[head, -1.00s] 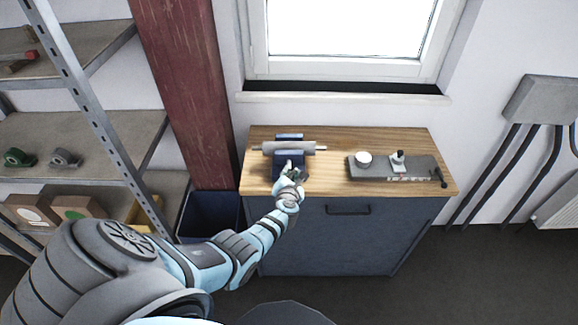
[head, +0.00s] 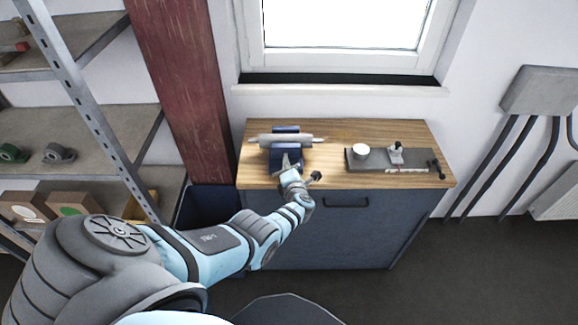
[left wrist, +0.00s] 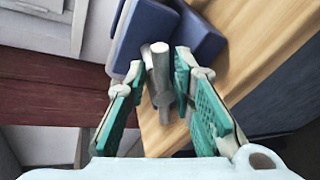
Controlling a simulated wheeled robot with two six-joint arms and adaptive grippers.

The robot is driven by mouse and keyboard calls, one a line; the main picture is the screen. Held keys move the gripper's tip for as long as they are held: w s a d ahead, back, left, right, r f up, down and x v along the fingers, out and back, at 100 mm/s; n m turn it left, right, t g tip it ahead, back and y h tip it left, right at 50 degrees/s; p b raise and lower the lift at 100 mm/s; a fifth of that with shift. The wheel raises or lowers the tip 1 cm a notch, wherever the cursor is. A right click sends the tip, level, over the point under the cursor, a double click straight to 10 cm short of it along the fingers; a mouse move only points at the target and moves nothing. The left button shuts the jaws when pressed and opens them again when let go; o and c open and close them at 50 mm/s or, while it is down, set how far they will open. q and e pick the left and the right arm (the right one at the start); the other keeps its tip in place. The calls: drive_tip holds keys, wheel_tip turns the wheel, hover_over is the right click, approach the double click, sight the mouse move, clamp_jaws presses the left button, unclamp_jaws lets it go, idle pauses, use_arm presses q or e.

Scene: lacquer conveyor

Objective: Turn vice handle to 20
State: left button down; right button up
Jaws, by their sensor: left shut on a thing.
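The blue vice (head: 283,158) stands on the left part of the wooden bench top, with a grey cylinder lying across it. It also shows in the left wrist view (left wrist: 142,30). My left gripper (head: 291,172) is at the vice's front side. In the left wrist view its green-padded fingers (left wrist: 155,85) are shut on the grey vice handle (left wrist: 160,70), a bar that runs between them. A dark knob (head: 315,176) shows just right of the gripper in the head view. No number or scale can be read. My right gripper is not in view.
On the right of the bench (head: 350,128) lies a grey plate (head: 370,160) with a white round piece and small fittings. Metal shelves (head: 80,130) and a red post stand at the left. A dark blue bin (head: 205,208) is beside the bench. The bench's middle is mostly clear.

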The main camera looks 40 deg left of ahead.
use_arm(q)
drive_tip(key=shift+d+f, duration=0.2)
drive_tip(key=c, duration=1.6)
unclamp_jaws()
drive_tip(key=shift+o, duration=0.2)
drive_tip(key=v, duration=1.2)
